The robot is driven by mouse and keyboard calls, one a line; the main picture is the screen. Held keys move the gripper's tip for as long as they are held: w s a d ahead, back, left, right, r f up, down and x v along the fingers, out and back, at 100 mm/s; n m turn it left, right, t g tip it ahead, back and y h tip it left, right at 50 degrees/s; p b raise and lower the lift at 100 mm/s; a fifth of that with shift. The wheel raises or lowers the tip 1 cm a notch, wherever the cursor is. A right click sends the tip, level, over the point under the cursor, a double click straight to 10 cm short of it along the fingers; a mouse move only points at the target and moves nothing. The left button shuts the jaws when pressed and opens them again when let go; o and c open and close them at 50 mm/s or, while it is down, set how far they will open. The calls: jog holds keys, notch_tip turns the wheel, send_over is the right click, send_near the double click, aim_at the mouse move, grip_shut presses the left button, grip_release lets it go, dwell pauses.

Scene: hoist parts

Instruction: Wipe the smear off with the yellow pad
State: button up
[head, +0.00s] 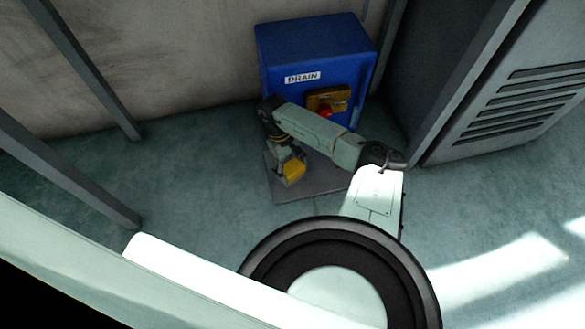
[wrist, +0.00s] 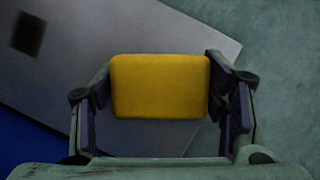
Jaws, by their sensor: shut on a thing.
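My gripper (wrist: 160,92) is shut on the yellow pad (wrist: 160,85), with one finger on each side of it. In the head view the pad (head: 293,171) is held over the left part of a grey plate (head: 305,193) on the floor. I cannot tell whether the pad touches the plate. A dark smear (wrist: 28,34) lies on the plate at the upper left of the wrist view, apart from the pad. In the head view I cannot make out the smear; my arm covers part of the plate.
A blue box (head: 312,50) labelled DRAIN, with a brass-coloured fitting (head: 328,100) and a red part, stands just behind the plate. A grey vented cabinet (head: 530,90) is at the right. Grey posts (head: 85,70) stand at the left. The floor left of the plate is clear.

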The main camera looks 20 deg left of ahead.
aim_at(307, 173)
jog(key=shift+f+b, duration=0.6)
jog(key=shift+f, duration=0.2)
dwell(0.4)
jog(key=shift+w+d, duration=0.15)
jog(key=w+d+b, duration=0.1)
jog(key=b, duration=0.1)
jog(key=w+d+b, duration=0.1)
jog(key=d+b, duration=0.1)
jog(key=shift+w+d+f+b, duration=0.15)
jog(key=shift+d+f+b, duration=0.05)
jog(key=shift+b, duration=0.1)
jog(key=shift+w+d+b, duration=0.35)
jog(key=shift+d+b, duration=0.15)
jog(key=shift+b, duration=0.5)
jog(key=shift+w+d+r+b, duration=0.1)
jog(key=shift+d+r+b, duration=0.15)
jog(key=shift+r+b, duration=0.05)
